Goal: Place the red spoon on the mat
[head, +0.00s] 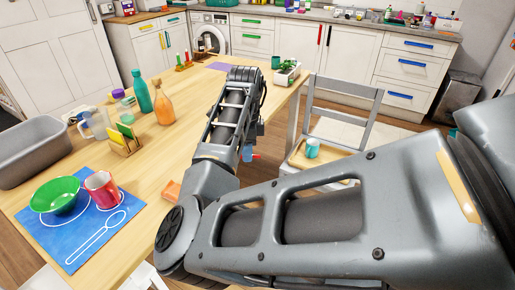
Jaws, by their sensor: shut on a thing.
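A blue mat (75,248) lies at the near left of the wooden table, with a white spoon outline drawn on its right part. The outline is bare. A green bowl (57,195) and a red mug (101,190) stand on the mat, at its far side. My arm reaches over the table's right side, and its far end is above the table's far right part. I cannot make out the red spoon. A small red bit shows beside the forearm, too small to identify.
A planter (286,74) is at the far right. A grey chair (342,120) holding a teal cup (312,148) stands right of the table.

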